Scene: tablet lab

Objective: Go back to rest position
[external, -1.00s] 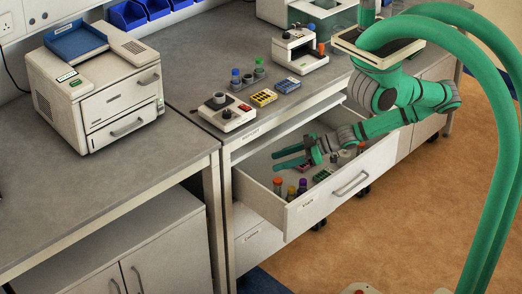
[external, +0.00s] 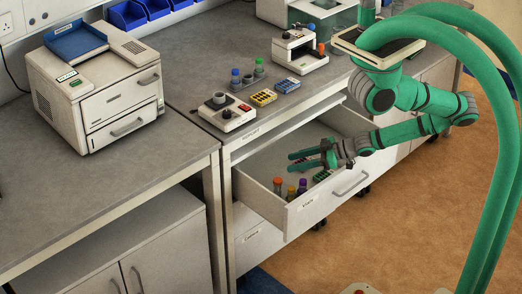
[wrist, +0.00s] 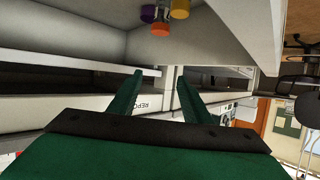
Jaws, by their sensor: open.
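My gripper (external: 308,160) is over the open drawer (external: 262,172) in the external view, with its two green fingers apart and nothing between them. In the wrist view my gripper (wrist: 157,88) shows both fingers spread and empty, pointing toward the cabinet front. My arm reaches in from the right, bent at the elbow. Several vials with orange, yellow and purple caps (external: 291,191) stand in the drawer's front left corner, below and left of my gripper. Their caps also show at the top of the wrist view (wrist: 160,28).
The workbench (external: 190,85) above the drawer bears a small white device (external: 228,117), a vial rack, a blue box, a yellow box and another instrument (external: 300,50). A large printer-like machine (external: 95,90) stands on the left bench. The floor (external: 400,225) at right is clear.

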